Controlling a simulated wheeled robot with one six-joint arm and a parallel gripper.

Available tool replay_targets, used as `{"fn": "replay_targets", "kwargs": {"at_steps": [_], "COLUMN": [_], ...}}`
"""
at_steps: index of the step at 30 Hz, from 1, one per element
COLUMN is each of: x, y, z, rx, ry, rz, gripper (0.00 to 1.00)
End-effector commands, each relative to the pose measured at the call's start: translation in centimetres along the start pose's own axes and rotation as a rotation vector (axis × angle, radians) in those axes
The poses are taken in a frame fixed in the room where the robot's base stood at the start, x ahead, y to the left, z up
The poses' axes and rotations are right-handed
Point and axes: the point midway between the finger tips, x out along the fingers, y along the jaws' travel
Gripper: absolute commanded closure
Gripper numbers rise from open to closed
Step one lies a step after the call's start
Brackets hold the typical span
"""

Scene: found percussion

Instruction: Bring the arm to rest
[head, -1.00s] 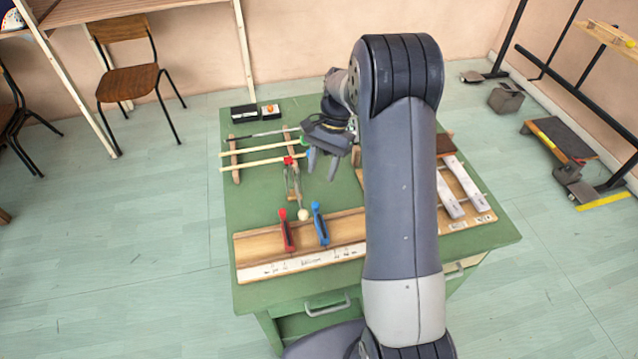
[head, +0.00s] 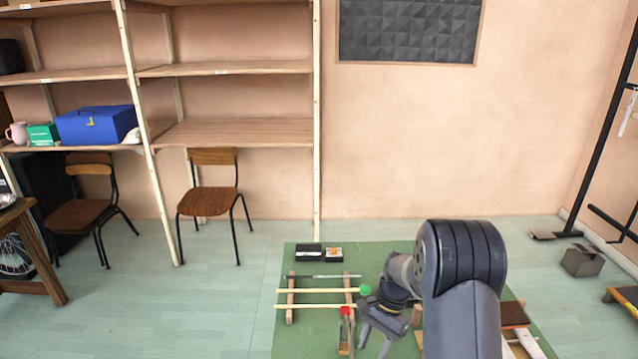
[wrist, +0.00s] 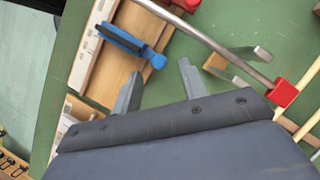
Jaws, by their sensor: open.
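My grey arm reaches over the green table (head: 300,342) from the lower right of the head view. My gripper (head: 376,342) is just right of a red block (head: 345,311) on a metal rod. In the wrist view my gripper (wrist: 158,84) has its two grey fingers apart, with nothing held between them. Beyond the fingers are a blue clamp (wrist: 130,42) on a wooden strip and the red block (wrist: 282,93) on the rod.
Two pale sticks (head: 310,291) lie across wooden rails, one with a green ball tip (head: 365,290). A black box (head: 308,250) and a small orange-topped box (head: 334,253) stand at the table's back. A chair (head: 210,195) and shelves (head: 230,131) stand behind, left.

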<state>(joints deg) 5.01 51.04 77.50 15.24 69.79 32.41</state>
Motion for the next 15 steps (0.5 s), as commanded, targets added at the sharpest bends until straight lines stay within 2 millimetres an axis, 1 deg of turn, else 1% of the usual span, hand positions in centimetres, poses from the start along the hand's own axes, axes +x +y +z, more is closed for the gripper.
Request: {"fn": "replay_targets", "kwargs": {"at_steps": [1,3,6,7,11,15], "x": [1.0,2.4,3.9,3.4,2.9,1.9], "y": [0.0,0.1,0.3,0.7,1.9,1.8], "z": [0.1,0.1,0.0,-0.5,-1.7,-1.7], "rx": [-0.001,-0.001,0.001,0.004,0.003,-0.001], "ry": [-0.004,-0.003,-0.002,0.001,0.001,0.002], "rz": [0.003,0.004,0.003,-0.001,-0.001,-0.001], "gripper": [0.59,0.59,0.59,0.59,0.59,0.59]}}
